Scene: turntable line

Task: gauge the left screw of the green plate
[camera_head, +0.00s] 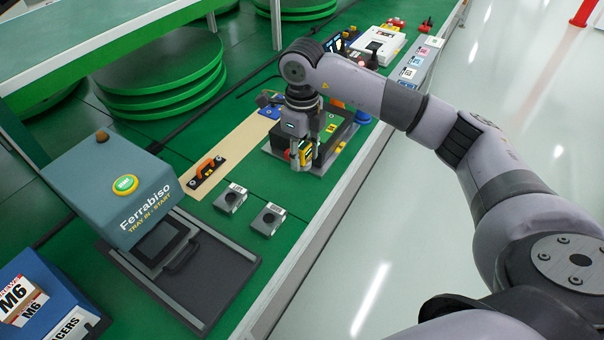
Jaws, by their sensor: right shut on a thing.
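My right gripper (303,160) reaches in from the right and points down over a dark fixture (276,150) on the green bench. It is shut on a small yellow and black tool (304,153), whose lower end is close above or at the fixture; I cannot tell whether it touches. The gripper and tool hide part of the fixture. My left gripper is not in view.
A black plate with an orange handle (205,168) lies on a beige strip. Two small grey blocks (231,198) (268,219) stand nearer. A grey-blue Ferrabiso box (110,190) with a dark tray (222,275) is at left. A white device (377,45) stands behind.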

